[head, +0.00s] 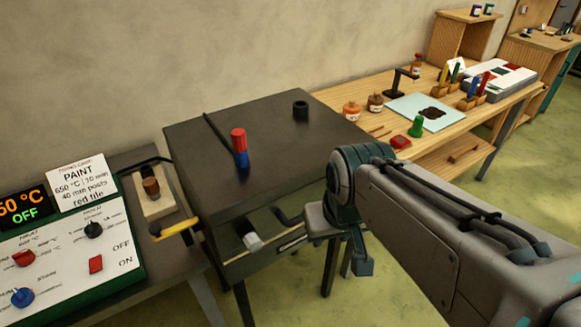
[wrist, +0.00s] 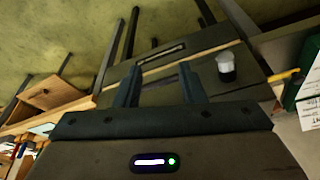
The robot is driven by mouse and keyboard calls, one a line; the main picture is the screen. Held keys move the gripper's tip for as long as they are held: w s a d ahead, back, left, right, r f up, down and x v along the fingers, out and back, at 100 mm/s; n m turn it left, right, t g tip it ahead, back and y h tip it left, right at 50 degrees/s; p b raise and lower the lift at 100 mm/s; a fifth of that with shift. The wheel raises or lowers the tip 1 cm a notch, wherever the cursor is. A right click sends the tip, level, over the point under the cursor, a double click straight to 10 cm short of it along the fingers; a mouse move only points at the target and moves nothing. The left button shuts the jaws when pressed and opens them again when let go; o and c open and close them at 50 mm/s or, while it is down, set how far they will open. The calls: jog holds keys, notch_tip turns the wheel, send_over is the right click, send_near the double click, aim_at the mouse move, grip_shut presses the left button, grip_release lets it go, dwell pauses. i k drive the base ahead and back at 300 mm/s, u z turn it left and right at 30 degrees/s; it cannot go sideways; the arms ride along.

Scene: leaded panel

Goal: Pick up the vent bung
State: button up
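A small brown plug (head: 151,187), which looks like the vent bung, stands upright on a pale block (head: 158,208) beside the dark kiln, at left in the head view. I cannot make it out in the wrist view. My gripper (wrist: 160,80) is open and empty, its two dark fingers apart in the wrist view. In the head view my arm reaches in from the right and its end hangs in front of the kiln's right front edge, well to the right of the plug and apart from it.
The kiln (head: 270,150) carries a red and blue cylinder (head: 239,148) and a black collar (head: 301,108). A white-ended knob (head: 252,241) projects from its front; it also shows in the wrist view (wrist: 226,68). A yellow handle (head: 175,231) is near the block. A control panel (head: 70,250) stands left.

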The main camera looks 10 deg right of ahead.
aim_at(150, 184)
jog(key=z, duration=0.05)
jog(key=i, duration=0.45)
jog(key=u, duration=1.35)
jog(key=k, duration=1.15)
jog(key=u, duration=0.75)
jog(key=i, duration=1.4)
jog(key=z, duration=0.4)
